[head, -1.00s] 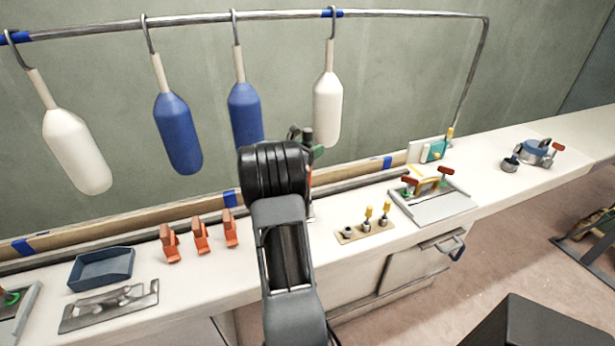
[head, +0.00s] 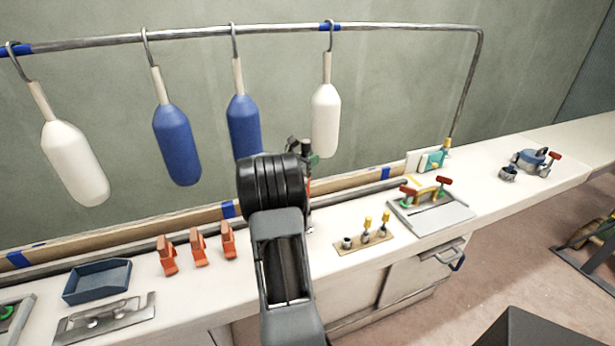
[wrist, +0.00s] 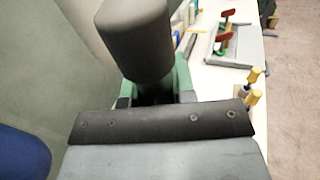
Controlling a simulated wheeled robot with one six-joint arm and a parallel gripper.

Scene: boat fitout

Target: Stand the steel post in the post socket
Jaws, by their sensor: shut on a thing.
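My gripper (wrist: 155,95) shows green jaw parts in the wrist view, shut on a thick dark grey cylinder (wrist: 130,45), which I take for the steel post. The cylinder's lower end is hidden behind my wrist plate. In the head view my arm covers most of the gripper; a green and dark part (head: 306,149) shows above the bench's back edge. A tan strip (head: 352,248) lies on the bench to the right of my arm. It carries a short grey socket (head: 347,242) with an open top, probably the post socket, beside two yellow-topped pieces (head: 367,224).
Orange blocks (head: 198,248) and a blue tray (head: 97,281) stand left of my arm. A grey tray with red-handled tools (head: 440,213) lies to the right. White and blue fenders (head: 325,120) hang from a rail (head: 190,39) behind.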

